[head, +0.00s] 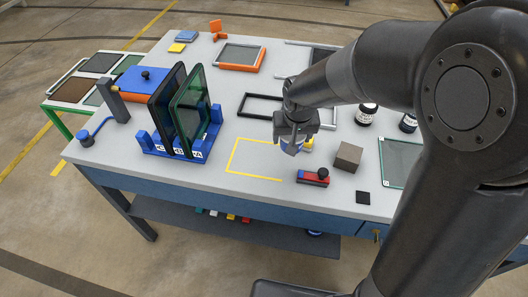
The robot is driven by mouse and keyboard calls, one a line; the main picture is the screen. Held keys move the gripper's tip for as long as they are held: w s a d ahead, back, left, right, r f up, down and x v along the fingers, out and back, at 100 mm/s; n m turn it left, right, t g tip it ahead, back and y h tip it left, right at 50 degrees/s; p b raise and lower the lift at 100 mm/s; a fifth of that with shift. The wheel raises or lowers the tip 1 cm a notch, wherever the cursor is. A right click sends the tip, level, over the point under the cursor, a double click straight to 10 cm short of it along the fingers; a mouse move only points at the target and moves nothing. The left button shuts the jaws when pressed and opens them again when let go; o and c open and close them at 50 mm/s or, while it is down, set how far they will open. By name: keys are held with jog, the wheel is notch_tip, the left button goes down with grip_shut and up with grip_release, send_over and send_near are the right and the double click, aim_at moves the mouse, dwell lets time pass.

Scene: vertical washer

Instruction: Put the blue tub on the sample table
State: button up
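My gripper (293,136) points down over the middle of the main table. A small round blue and white thing, which looks like the blue tub (291,149), shows just under and behind its fingers. The fingers cover much of it, and I cannot tell if they grip it or if it touches the tabletop. I cannot tell for sure which surface is the sample table. The main table (235,185) has a pale top, and a lower green-framed table (58,106) with several framed panels stands at the far left.
A blue rack (180,150) with upright dark panels stands left of a yellow outline (232,158). A black frame (246,105) lies behind.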

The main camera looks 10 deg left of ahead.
send_over(266, 155)
jog(key=s, duration=0.1)
notch_tip(266, 155, down, 4)
jog(key=shift+s+d+f, duration=0.15)
jog(key=shift+f, duration=2.1)
jog(key=shift+f, duration=0.2)
jog(key=o, duration=1)
jog(key=shift+r, duration=0.1)
